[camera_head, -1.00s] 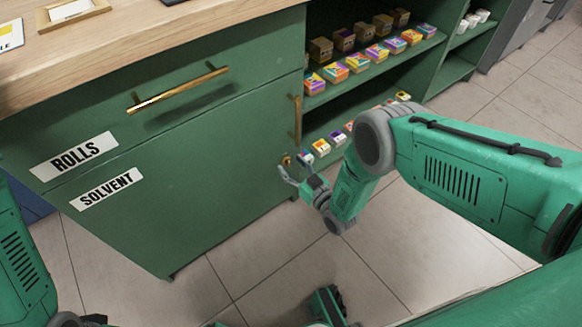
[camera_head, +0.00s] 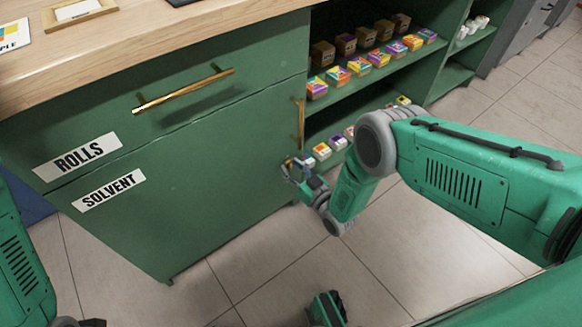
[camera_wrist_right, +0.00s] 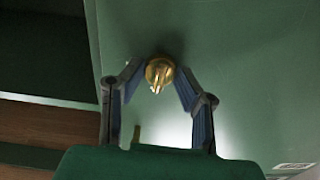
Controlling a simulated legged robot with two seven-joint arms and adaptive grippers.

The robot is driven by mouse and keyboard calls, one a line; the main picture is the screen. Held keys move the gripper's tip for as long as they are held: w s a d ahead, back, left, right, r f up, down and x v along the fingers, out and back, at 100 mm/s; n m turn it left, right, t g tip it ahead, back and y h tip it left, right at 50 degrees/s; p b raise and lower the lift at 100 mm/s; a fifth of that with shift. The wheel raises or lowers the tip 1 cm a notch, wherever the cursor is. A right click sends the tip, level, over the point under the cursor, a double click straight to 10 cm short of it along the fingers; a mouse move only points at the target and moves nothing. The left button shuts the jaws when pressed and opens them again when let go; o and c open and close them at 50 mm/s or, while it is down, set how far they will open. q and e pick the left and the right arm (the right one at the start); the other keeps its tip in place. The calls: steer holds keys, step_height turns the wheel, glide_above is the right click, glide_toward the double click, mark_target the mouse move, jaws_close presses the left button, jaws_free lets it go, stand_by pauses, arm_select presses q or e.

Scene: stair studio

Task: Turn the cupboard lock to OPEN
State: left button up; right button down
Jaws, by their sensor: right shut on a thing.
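The cupboard (camera_head: 190,215) is green, with a SOLVENT label (camera_head: 109,190) and an upright brass handle (camera_head: 298,122) near its right edge. Its brass lock (camera_wrist_right: 160,73) sits below that handle and has a round base with a raised narrow grip. My right gripper (camera_head: 292,167) is at the lock, which it mostly hides in the head view. In the wrist view, the right gripper's fingers (camera_wrist_right: 161,72) close on the lock from both sides. No OPEN mark is legible on the lock.
A drawer with a ROLLS label (camera_head: 77,157) and brass bar handle (camera_head: 185,90) is above the door. Open shelves (camera_head: 385,75) with several small boxes stand to the right. A wooden worktop (camera_head: 150,45) is on top. The tiled floor in front is mostly clear.

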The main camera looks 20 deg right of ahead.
steer(key=shift+w+d+m, duration=0.1)
steer(key=shift+d+m, duration=0.05)
steer(key=shift+m, duration=2.75)
steer(key=shift+w+d+m, duration=0.1)
steer(key=shift+m, duration=2.8)
steer(key=shift+w+d+m, duration=0.1)
steer(key=shift+d+m, duration=0.05)
steer(key=shift+m, duration=2.75)
steer(key=shift+s+f, duration=0.1)
steer(key=shift+a, duration=0.1)
steer(key=c, duration=1.2)
jaws_free()
steer(key=shift+f, duration=0.1)
steer(key=shift+s, duration=0.1)
steer(key=v, duration=1.2)
